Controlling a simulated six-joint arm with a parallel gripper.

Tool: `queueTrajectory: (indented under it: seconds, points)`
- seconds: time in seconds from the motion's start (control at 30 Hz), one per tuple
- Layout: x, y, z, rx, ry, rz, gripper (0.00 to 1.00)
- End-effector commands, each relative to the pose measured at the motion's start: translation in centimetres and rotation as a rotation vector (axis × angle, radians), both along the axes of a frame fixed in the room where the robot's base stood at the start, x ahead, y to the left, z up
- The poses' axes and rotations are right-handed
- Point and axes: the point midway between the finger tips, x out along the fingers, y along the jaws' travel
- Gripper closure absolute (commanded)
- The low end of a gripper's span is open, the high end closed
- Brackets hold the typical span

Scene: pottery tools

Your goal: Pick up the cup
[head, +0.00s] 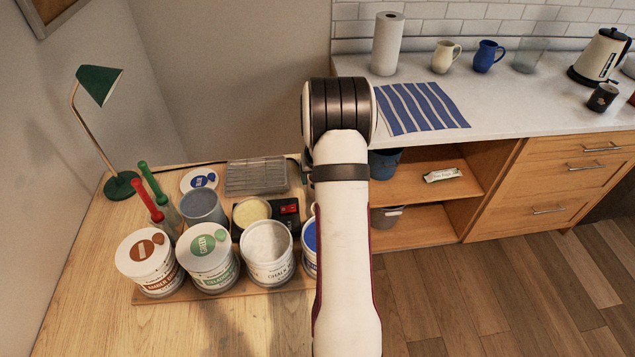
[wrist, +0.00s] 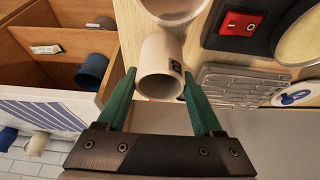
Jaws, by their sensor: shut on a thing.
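In the wrist view a small off-white cup (wrist: 158,58) with a dark mark on its side sits between the two green fingers of my gripper (wrist: 159,73). The fingers are shut on it, one on each side. Its open mouth faces toward the wrist camera. I cannot tell whether it touches the wooden table top. In the head view my arm hides both my gripper and this cup.
A larger pale vessel (wrist: 174,8) is close beyond the cup. A wire rack (head: 257,177), a black device with a red switch (head: 289,209) and several glaze buckets (head: 152,264) crowd the table. The counter holds a cream mug (head: 445,57) and a blue mug (head: 487,56).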

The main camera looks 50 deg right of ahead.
Motion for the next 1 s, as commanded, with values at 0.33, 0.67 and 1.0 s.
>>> queueTrajectory:
  seconds: [0.33,0.67,1.0]
  points:
    - [-4.7,-0.9,5.5,0.000,-0.002,-0.006,0.90]
    - [-10.9,-1.9,9.2,0.000,0.000,0.000,0.90]
    - [-3.9,5.8,13.2,-0.003,-0.001,0.185,0.90]
